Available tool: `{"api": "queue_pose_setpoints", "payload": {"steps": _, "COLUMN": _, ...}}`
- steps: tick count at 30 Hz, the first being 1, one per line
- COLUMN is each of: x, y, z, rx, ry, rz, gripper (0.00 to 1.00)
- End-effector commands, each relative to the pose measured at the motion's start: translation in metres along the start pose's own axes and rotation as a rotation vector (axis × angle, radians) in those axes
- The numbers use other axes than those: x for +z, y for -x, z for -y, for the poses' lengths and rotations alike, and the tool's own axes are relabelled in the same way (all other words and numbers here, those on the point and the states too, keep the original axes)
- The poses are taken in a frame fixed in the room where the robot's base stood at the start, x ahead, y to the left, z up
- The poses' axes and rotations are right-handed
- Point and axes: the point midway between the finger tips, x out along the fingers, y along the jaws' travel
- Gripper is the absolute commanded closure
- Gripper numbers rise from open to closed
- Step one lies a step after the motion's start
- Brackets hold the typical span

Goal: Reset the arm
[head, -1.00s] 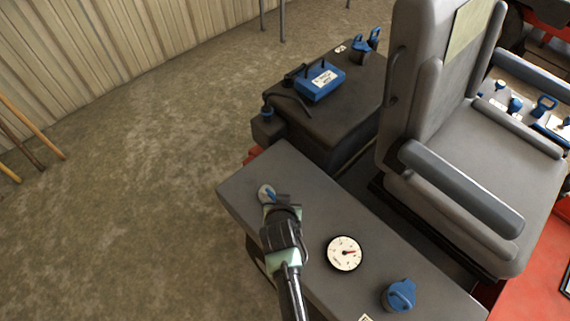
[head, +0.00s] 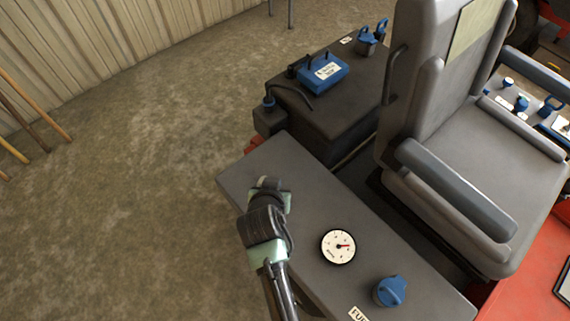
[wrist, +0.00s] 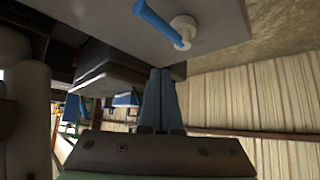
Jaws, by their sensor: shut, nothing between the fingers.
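My gripper (head: 270,184) is over the near left part of the grey console top (head: 310,205) in the head view. In the wrist view its two blue-grey fingers (wrist: 161,78) lie side by side, shut and empty. A blue lever on a round white base (wrist: 183,28) sits on the grey panel beyond the fingertips in the wrist view, apart from them. In the head view that lever is hidden behind my gripper.
A round white gauge (head: 338,246) and a blue cap (head: 390,291) are right of my arm on the console. A dark box with a blue case (head: 322,73) stands behind. A grey seat (head: 450,150) is at right.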

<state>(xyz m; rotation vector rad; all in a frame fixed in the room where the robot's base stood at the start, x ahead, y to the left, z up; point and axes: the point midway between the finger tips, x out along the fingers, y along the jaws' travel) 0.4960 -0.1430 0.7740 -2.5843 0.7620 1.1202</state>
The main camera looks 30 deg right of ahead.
Motion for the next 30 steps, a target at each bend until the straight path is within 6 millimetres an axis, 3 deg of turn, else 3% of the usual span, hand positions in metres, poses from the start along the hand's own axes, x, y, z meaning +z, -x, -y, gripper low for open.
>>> {"api": "queue_pose_setpoints", "payload": {"steps": 6, "x": -0.002, "y": 0.013, "z": 0.006, "rx": 0.001, "ry": -0.001, "rz": 0.0, "gripper": 1.0}}
{"api": "queue_pose_setpoints", "payload": {"steps": 24, "x": -0.004, "y": 0.014, "z": 0.007, "rx": 0.0, "ry": -0.002, "rz": -0.003, "gripper": 1.0}}
{"api": "queue_pose_setpoints", "payload": {"steps": 27, "x": -0.022, "y": 0.021, "z": 0.014, "rx": -0.021, "ry": -0.002, "rz": -0.036, "gripper": 1.0}}
{"api": "queue_pose_setpoints", "payload": {"steps": 30, "x": -0.065, "y": 0.041, "z": 0.032, "rx": -0.071, "ry": 0.001, "rz": -0.118, "gripper": 1.0}}
